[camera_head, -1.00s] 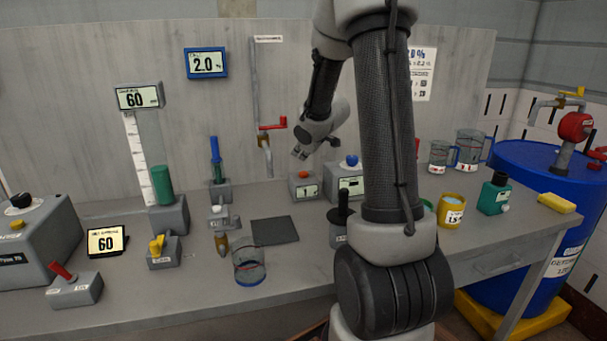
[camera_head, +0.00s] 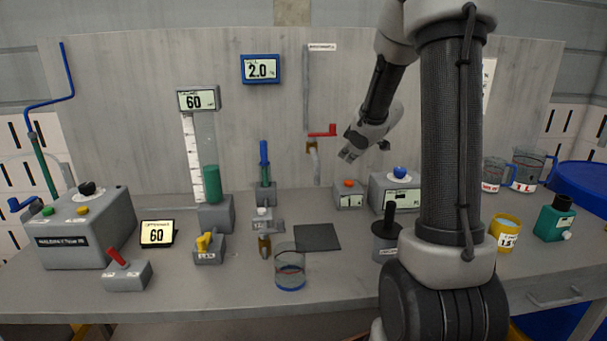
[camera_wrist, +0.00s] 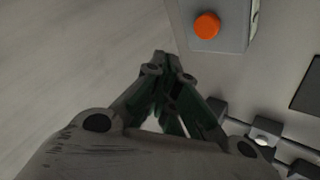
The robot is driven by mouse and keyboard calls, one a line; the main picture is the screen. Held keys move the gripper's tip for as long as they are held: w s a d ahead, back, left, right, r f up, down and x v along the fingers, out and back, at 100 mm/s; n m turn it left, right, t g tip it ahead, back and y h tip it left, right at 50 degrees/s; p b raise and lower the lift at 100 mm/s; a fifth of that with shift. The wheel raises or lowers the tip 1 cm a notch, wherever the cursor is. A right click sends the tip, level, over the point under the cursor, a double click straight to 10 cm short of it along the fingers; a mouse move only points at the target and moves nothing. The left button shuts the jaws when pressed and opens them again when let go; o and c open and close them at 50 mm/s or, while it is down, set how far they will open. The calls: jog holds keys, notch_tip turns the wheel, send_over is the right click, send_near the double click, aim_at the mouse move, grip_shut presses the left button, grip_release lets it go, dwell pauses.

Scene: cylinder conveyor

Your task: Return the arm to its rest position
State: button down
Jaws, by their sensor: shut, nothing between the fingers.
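My gripper (camera_wrist: 165,65) is shut and empty, its fingertips together in the wrist view. In the head view my gripper (camera_head: 345,155) hangs at the end of my folded arm, above the back of the bench and in front of the grey back panel. It is apart from the orange-button box (camera_head: 349,197), which stands below it. In the wrist view the orange button (camera_wrist: 207,25) shows to the upper right of the fingertips. My arm's thick upright link hides part of the bench on the right.
A red-handled tap (camera_head: 322,132) is close left of my gripper. A blue-knob box (camera_head: 396,193) stands below right. A glass beaker (camera_head: 290,272) and a dark mat (camera_head: 317,237) lie on the bench (camera_head: 215,290). Measuring jugs (camera_head: 527,170) stand at the right.

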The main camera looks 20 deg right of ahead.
jog(key=s+a+r+m+g+h, duration=0.1)
jog(key=s+a+r+m, duration=0.15)
jog(key=s+r, duration=0.4)
jog(key=s+a+r+m+g+h, duration=0.1)
jog(key=s+a+r+m, duration=0.15)
jog(key=s, duration=0.65)
jog(key=s+a+m+g+y, duration=0.1)
jog(key=s+a, duration=0.2)
jog(key=s, duration=0.3)
jog(key=s+a+m+g+y, duration=0.1)
jog(key=s+a, duration=0.1)
jog(key=s, duration=0.4)
jog(key=s+a+f+g+y, duration=0.1)
jog(key=s+a, duration=0.2)
jog(key=s, duration=0.4)
jog(key=shift+a+m, duration=0.3)
jog(key=shift+m, duration=0.1)
dwell(2.0)
